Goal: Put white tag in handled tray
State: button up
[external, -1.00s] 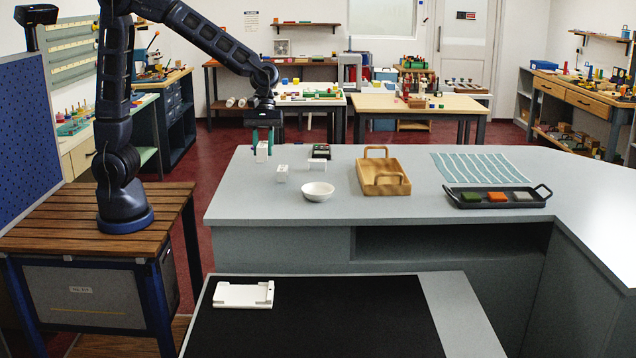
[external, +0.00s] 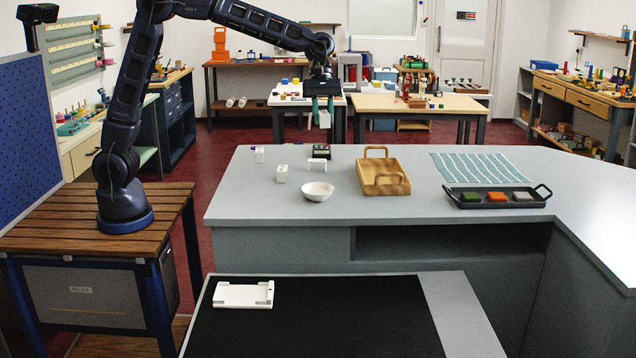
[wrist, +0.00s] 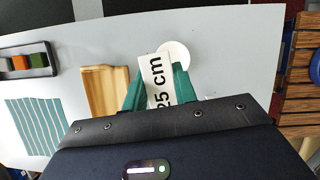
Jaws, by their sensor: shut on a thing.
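My gripper (external: 319,112) is shut on a white tag (wrist: 158,82), which reads "25 cm" in the wrist view. It holds the tag (external: 325,119) high above the back of the grey counter. A wooden tray (external: 383,188) with two raised handles stands on the counter, to the right of and below my gripper in the external view. It also shows in the wrist view (wrist: 97,85), left of the tag and partly hidden by my gripper. A dark tray (external: 470,205) with end handles lies farther right and holds green, orange and grey swatches.
A white bowl (external: 318,192) stands left of the wooden tray. White blocks (external: 281,174), a small white stand (external: 317,166) and a dark box (external: 321,151) are nearby. A striped cloth (external: 480,168) lies at the right. The counter's left front is clear.

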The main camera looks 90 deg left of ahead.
jog(key=w+a+n, duration=0.1)
jog(key=w+a, duration=0.4)
jog(key=w, duration=0.5)
jog(key=n+t, duration=0.1)
jog(key=n, duration=0.1)
send_over(384, 180)
jog(key=a, duration=0.1)
notch_tip(384, 180, down, 2)
jog(key=shift+y, duration=0.3)
jog(key=f, duration=2)
jog(key=shift+s+a, duration=0.15)
jog(key=shift+s, duration=0.2)
jog(key=o, duration=0.9)
jog(key=shift+f, duration=0.1)
jog(key=shift+o, duration=0.2)
